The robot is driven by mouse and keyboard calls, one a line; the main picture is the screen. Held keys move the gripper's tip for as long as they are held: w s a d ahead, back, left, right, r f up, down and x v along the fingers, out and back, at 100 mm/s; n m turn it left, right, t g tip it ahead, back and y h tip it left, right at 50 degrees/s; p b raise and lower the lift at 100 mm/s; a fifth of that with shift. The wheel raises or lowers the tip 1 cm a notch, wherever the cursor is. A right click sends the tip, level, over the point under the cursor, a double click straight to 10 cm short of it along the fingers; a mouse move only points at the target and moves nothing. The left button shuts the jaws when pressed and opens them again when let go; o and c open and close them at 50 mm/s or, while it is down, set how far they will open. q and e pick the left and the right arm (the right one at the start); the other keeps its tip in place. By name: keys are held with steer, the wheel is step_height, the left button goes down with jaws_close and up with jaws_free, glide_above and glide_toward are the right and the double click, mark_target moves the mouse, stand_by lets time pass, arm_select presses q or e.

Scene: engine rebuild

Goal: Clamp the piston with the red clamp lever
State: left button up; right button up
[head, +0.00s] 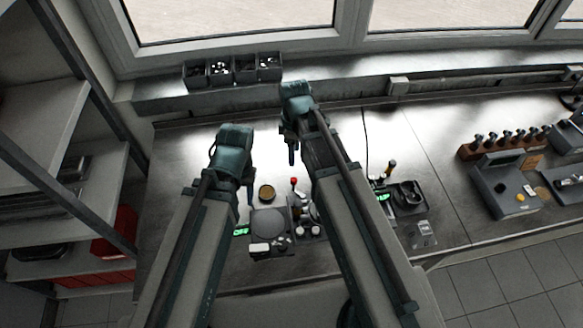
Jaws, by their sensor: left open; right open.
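A small red knob (294,181) stands up between my two arms on the steel bench; it looks like the end of the red clamp lever. Below it is a grey fixture (270,222) with a round plate and small pale round parts. A brass-coloured ring-like part (266,192) lies just behind the fixture. I cannot tell which part is the piston. My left gripper (250,192) points down left of the brass part, apart from the knob. My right gripper (291,152) points down behind the red knob, seemingly above it. Both are open, with nothing visible in them; my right forearm hides part of the fixture's right side.
Dark bins (232,70) of small parts stand on the back ledge. A second device (408,196) sits right of my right arm. A rack with several upright pieces (500,145) and a grey box (506,188) stand further right. Shelves (55,130) stand left.

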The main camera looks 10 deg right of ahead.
mark_target(294, 179)
arm_select(q)
steer(key=shift+s+f, duration=0.15)
arm_select(e)
steer(key=shift+s+f, duration=0.15)
arm_select(q)
step_height(294, 179, down, 14)
steer(key=b, duration=1.4)
steer(key=shift+r, duration=0.2)
arm_select(e)
step_height(294, 179, down, 14)
steer(key=shift+r, duration=0.2)
jaws_close()
